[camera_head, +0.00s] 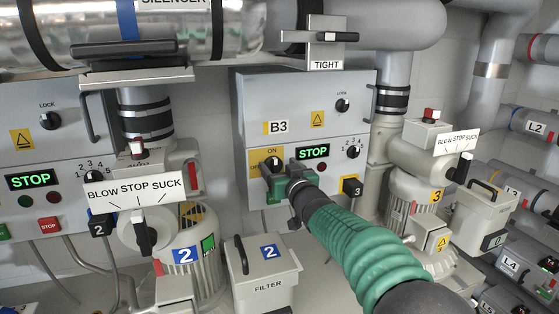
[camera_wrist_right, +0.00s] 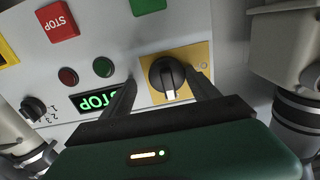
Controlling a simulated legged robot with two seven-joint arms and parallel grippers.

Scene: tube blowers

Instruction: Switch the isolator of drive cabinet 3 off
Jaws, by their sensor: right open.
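Drive cabinet 3 is the grey box marked B3 (camera_head: 307,100) in the middle of the head view. Its isolator is a black rotary knob (camera_wrist_right: 168,77) on a yellow plate (camera_head: 256,156), at the lower left of the cabinet front. In the wrist view the panel appears inverted, and the knob's white mark points toward my gripper. My right gripper (camera_head: 272,172) is at the isolator and open. In the wrist view its two fingers (camera_wrist_right: 162,76) stand either side of the knob, with a gap visible. In the head view the gripper partly hides the knob. My left gripper is out of view.
A lit green STOP display (camera_head: 313,152) and a selector knob (camera_head: 353,152) sit right of the isolator. A handle (camera_head: 372,124) sticks out on the cabinet's right side. Filter box 2 (camera_head: 265,278) stands below, and blower 3 (camera_head: 415,170) stands at the right.

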